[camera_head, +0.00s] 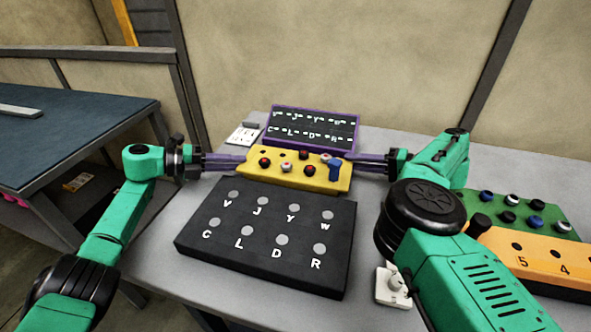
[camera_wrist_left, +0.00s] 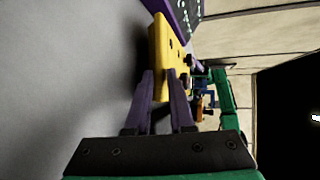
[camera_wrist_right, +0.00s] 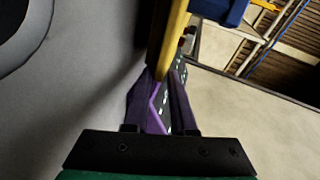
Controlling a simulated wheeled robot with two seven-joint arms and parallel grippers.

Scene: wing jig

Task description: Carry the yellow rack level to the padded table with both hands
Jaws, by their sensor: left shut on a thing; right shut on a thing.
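The yellow rack (camera_head: 312,182) is in the middle of the grey table in the head view, between the black lettered board and the purple-framed board. It holds several red and dark knobs and a blue piece (camera_head: 334,168) at its right end. My left gripper (camera_head: 243,160) is shut on the rack's left end; the left wrist view shows the rack (camera_wrist_left: 158,45) between its purple fingers. My right gripper (camera_head: 352,163) is shut on the rack's right end, also seen in the right wrist view (camera_wrist_right: 160,85). The dark blue-topped table (camera_head: 75,125) at the left may be the padded table.
The black board (camera_head: 270,268) with letters lies in front of the rack, and the purple-framed board (camera_head: 312,121) stands behind. A green rack (camera_head: 545,212) and an orange numbered rack (camera_head: 530,252) are at the right. A white piece (camera_head: 388,288) lies near the front. A gap separates the tables.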

